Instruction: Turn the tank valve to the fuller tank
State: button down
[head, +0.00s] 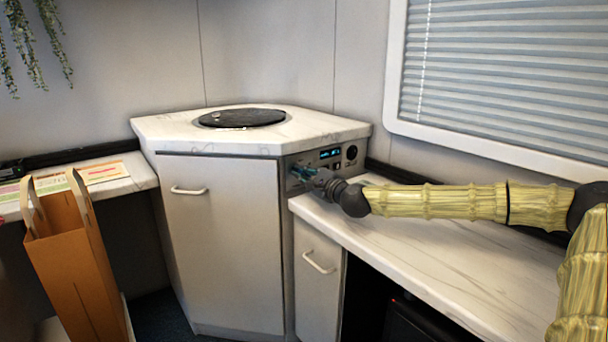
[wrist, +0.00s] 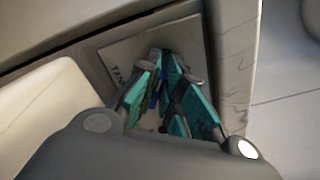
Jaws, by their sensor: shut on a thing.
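My gripper (head: 303,171) reaches from the right to the control panel on the side of the corner cabinet. In the wrist view my gripper (wrist: 172,95) has its teal-padded fingers around a small blue part at a plate marked "TANK" (wrist: 118,75). The gripper is shut on this part, which I take to be the tank valve (wrist: 154,99). The fingers hide most of the valve, so its pointing direction cannot be told. The panel (head: 329,157) has a small lit blue display (head: 330,153); its readings are too small to read.
The corner cabinet (head: 222,235) carries a round black plate (head: 242,118) on its top. A white marble counter (head: 440,235) runs beneath my arm. An orange paper bag (head: 75,265) stands at the left. A window with blinds (head: 510,75) is at the right.

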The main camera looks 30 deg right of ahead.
aim_at(304, 173)
jog(key=shift+d+r, duration=0.1)
jog(key=shift+r, duration=0.05)
jog(key=c, duration=1.6)
grip_release()
jog(key=shift+c, duration=0.2)
jog(key=shift+o, duration=0.4)
jog(key=shift+w, duration=0.1)
jog(key=shift+s+d, duration=0.15)
jog(key=shift+s, duration=3.55)
jog(key=shift+d, duration=0.1)
